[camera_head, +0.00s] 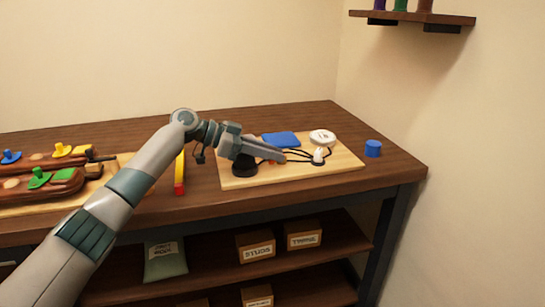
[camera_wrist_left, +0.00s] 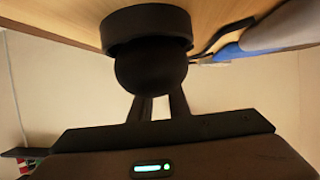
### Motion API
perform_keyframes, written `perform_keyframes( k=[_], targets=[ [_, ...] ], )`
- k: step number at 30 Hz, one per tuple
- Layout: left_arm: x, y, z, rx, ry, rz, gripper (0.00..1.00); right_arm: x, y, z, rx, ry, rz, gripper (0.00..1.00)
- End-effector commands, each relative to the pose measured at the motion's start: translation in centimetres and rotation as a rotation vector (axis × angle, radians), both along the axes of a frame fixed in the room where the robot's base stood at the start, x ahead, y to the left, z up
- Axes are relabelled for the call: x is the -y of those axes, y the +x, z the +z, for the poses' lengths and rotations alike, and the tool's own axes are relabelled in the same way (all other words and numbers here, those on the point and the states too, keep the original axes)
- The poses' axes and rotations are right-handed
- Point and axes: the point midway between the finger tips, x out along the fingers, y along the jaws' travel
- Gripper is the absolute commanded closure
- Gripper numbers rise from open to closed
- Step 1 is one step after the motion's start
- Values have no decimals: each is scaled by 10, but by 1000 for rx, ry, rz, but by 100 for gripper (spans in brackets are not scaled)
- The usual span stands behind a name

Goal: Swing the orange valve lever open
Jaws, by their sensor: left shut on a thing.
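My left gripper (camera_head: 246,156) reaches down over the left part of the light wooden board (camera_head: 345,158). In the left wrist view the left gripper (camera_wrist_left: 158,100) has its two fingers close together at a black round knob (camera_wrist_left: 150,66) with a wide dark collar. The gripper is shut on this knob. In the head view a black round base (camera_head: 243,168) shows below the gripper. Small orange bits (camera_head: 271,161) show beside and under the gripper; the orange lever is mostly hidden, so its angle cannot be told. My right gripper is not in view.
On the board are a blue pad (camera_head: 281,139), a white round disc (camera_head: 322,137), a white knob (camera_head: 318,155) and black cords. A blue cylinder (camera_head: 373,148) stands right of the board. Trays of coloured parts (camera_head: 45,178) and a yellow-red bar (camera_head: 180,174) lie left.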

Motion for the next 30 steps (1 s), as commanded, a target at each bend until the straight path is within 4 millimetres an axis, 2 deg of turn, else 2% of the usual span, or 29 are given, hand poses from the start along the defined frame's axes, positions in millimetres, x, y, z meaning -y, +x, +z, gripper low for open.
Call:
perform_keyframes(
  k=[15,16,18,30],
  targets=[
    [-1,0,-2,-3,2,-23,100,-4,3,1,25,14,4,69],
    [-1,0,-2,-3,2,-22,82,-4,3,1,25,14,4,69],
    [-1,0,-2,-3,2,-22,66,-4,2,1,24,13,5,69],
    [-3,0,0,0,1,-22,66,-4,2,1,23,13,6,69]
  ],
)
